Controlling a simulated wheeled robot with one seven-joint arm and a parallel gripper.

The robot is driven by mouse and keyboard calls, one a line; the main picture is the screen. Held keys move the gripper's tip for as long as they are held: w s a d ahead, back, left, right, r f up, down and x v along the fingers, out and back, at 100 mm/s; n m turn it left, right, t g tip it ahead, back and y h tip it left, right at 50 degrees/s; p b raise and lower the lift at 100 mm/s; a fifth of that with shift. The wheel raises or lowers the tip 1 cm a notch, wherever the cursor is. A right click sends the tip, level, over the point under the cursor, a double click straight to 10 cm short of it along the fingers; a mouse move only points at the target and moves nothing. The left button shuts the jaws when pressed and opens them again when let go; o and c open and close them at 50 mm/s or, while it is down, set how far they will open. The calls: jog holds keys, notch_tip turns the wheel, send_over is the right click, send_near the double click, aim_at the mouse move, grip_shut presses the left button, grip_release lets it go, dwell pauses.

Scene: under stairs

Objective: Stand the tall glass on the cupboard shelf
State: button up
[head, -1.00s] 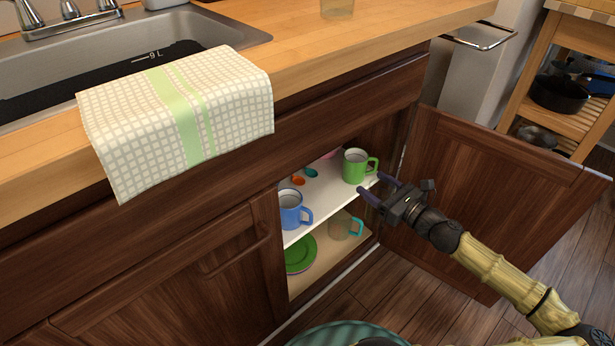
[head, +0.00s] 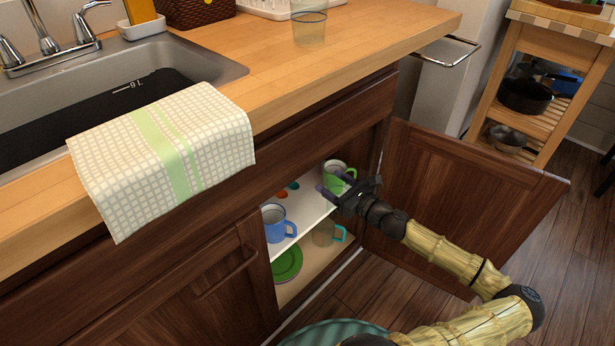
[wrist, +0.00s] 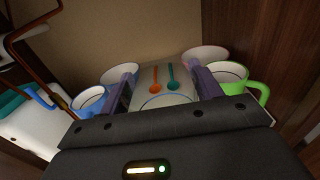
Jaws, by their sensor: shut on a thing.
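My gripper (head: 325,182) is inside the open cupboard, over the upper white shelf and in front of the green mug (head: 337,178). In the wrist view, my gripper (wrist: 160,92) has a round, pale blue rim (wrist: 167,99) between its fingers. It looks like the top of a clear glass that I am shut on. Its body is hidden by the gripper, and it cannot be made out in the head view. The shelf (head: 292,233) also holds a blue mug (head: 276,224). Another clear tall glass (head: 309,26) stands on the counter.
Orange and teal spoons (wrist: 171,77) lie farther back on the shelf, with a pinkish mug (wrist: 205,55) behind. The cupboard door (head: 455,205) stands open at right.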

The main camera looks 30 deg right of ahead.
jog(key=b+x, duration=0.2)
jog(key=x, duration=0.8)
jog(key=shift+w+b, duration=0.15)
jog(key=shift+b, duration=0.2)
jog(key=shift+a, duration=0.1)
jog(key=shift+f+b, duration=1.25)
jog(key=shift+f, duration=0.5)
jog(key=shift+f, duration=0.15)
jog(key=o, duration=1.4)
